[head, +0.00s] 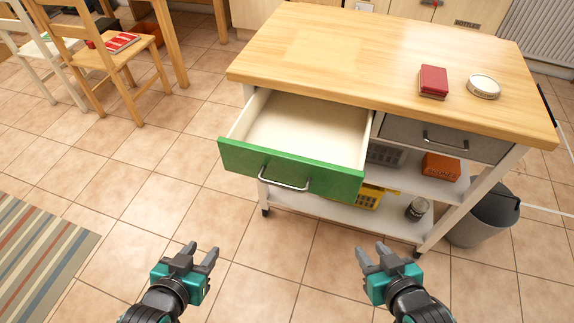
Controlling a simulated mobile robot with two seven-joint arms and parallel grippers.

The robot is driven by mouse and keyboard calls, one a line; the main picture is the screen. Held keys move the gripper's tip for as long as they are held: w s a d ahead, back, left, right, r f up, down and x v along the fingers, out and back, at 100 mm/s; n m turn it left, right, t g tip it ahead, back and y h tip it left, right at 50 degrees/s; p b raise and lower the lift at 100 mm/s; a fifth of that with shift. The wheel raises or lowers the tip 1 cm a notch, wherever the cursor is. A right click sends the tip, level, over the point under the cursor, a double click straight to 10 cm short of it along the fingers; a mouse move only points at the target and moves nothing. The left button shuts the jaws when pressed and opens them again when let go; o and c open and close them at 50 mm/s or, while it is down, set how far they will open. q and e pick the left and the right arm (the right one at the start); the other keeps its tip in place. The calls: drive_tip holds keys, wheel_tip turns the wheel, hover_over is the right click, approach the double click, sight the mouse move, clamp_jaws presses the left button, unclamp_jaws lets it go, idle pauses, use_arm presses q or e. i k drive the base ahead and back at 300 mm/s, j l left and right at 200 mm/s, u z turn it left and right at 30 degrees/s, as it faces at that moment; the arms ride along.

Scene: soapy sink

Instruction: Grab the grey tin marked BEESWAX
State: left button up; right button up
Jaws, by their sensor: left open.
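A round, flat tin (484,86) with a pale top and grey rim lies on the right part of the trolley top. A small dark grey tin or jar (417,208) stands on the bottom shelf at the right. No lettering is readable on either, so I cannot tell which is marked BEESWAX. My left gripper (201,249) is open and empty over the floor in front of the trolley. My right gripper (372,251) looks open and empty, also in front of the trolley, apart from both tins.
A green-fronted drawer (240,161) stands pulled out and looks empty. A grey drawer (405,131) is shut. A red box (433,81) lies left of the round tin. An orange box (440,167) and baskets are on the shelves. A grey bin (485,220) stands right.

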sight(483, 86)
drive_tip(key=l, duration=0.95)
drive_tip(key=i+l, duration=0.15)
drive_tip(key=l, duration=1.8)
drive_tip(key=i+u, duration=0.05)
